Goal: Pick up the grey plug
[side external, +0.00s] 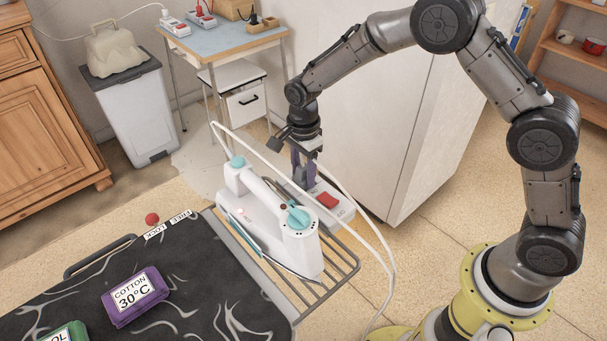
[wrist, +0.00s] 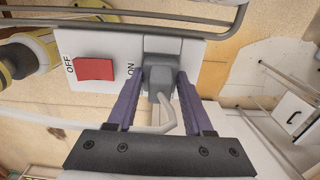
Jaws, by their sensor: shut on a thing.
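The grey plug (wrist: 160,82) sits at the white socket box in the wrist view, with a pale cord bending away from it. My gripper (wrist: 160,85) has its two purple fingers on either side of the plug, shut on it. In the side external view my gripper (side external: 303,168) reaches down behind the iron, at the socket box (side external: 338,207). The plug is hidden there. The box has a red switch (wrist: 95,69) between the OFF and ON marks. I cannot tell how deep the plug sits in its socket.
A white iron (side external: 270,215) with teal parts stands on the wire rack (side external: 335,275), close to my gripper. Its white cord arches past my gripper. A purple COTTON 30°C block (side external: 135,297) lies on the dark ironing board (side external: 200,265). A tall white cabinet (side external: 385,110) stands behind.

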